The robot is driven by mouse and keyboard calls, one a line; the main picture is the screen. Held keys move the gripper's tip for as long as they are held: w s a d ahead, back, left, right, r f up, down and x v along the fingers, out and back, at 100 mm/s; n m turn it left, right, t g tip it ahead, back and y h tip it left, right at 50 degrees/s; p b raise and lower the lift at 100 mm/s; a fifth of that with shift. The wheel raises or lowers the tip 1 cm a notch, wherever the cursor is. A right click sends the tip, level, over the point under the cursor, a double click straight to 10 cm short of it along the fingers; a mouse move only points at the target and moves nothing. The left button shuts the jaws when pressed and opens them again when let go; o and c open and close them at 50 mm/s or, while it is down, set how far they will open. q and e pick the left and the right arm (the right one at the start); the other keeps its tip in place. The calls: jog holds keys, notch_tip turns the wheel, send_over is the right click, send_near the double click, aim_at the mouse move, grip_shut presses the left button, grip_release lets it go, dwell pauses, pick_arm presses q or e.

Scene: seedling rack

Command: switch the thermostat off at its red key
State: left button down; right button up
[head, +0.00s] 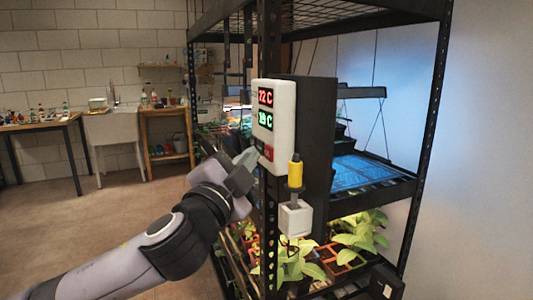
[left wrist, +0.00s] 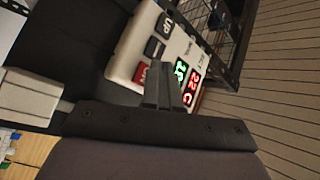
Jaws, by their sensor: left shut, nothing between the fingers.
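The thermostat (head: 284,107) is a white upright box fixed to the front of the rack, with a red "22 C" readout above a green "19 C" one. Its red key (head: 268,153) shows low on its face. In the left wrist view the thermostat (left wrist: 128,48) appears turned, with black keys and the red key (left wrist: 141,72). My left gripper (head: 250,158) is shut and empty, its fingertips close to the thermostat's lower face. In the left wrist view the fingertips (left wrist: 166,78) are beside the red key; I cannot tell whether they touch. My right gripper is not in view.
A yellow-handled tool (head: 295,172) stands in a white holder (head: 296,218) right below the thermostat. Leafy seedlings (head: 358,238) fill the lower shelf, and a blue-lit tray (head: 360,172) lies above. A black rack post (head: 430,130) rises at right. Open floor lies left.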

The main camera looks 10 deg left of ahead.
pick_arm(q)
jog(key=shift+d, duration=0.15)
jog(key=shift+w+d, duration=0.25)
jog(key=shift+d, duration=0.1)
dwell(0.4)
jog(key=shift+s+a, duration=0.3)
jog(key=shift+a, duration=0.2)
jog(key=shift+s+a, duration=0.55)
jog(key=shift+a, duration=0.3)
jog(key=shift+s+a, duration=0.55)
jog(key=shift+a, duration=0.25)
jog(key=shift+s+a, duration=0.55)
jog(key=shift+a, duration=0.3)
